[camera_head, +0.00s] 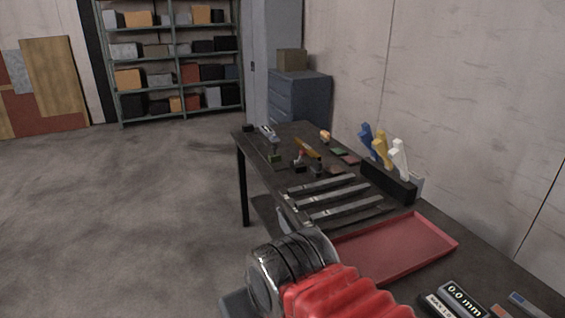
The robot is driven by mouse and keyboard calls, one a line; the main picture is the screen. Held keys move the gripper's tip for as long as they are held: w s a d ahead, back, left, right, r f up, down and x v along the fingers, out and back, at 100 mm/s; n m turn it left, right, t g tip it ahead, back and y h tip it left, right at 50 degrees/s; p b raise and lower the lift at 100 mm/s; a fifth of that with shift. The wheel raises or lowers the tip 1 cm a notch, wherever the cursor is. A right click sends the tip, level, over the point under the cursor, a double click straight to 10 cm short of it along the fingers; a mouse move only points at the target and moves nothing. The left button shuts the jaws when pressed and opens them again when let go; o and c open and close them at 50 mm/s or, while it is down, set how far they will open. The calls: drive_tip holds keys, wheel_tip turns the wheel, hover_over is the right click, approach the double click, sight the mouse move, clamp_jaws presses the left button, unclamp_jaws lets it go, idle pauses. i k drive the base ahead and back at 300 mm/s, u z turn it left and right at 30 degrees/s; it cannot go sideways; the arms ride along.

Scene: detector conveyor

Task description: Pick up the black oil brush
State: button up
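No object is clear enough for me to name it as the black oil brush. Small dark items stand on the dark table (375,215), one a small black piece (318,169) near the table's middle and one a black block (248,128) at its far left corner. My arm, with a red bellows sleeve and a dark metal wrist, fills the lower middle of the view. Only a grey tip of my gripper (285,217) shows past the wrist, beside the table's left edge. Its fingers are mostly hidden, and I see nothing held.
A red tray (400,248) lies beside my arm, with several metal bars (320,184) beyond it. A black holder (388,184) with blue, yellow and white upright pieces stands along the wall. A gauge reading 0.0 mm (462,297) is at lower right. Open floor lies left.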

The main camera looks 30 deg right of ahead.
sight(316, 167)
drive_tip(key=u, duration=0.2)
drive_tip(key=i, duration=2.2)
drive_tip(key=z, duration=0.5)
drive_tip(key=i, duration=0.7)
drive_tip(key=z, duration=0.95)
drive_tip(key=i, duration=0.8)
drive_tip(key=z, duration=0.4)
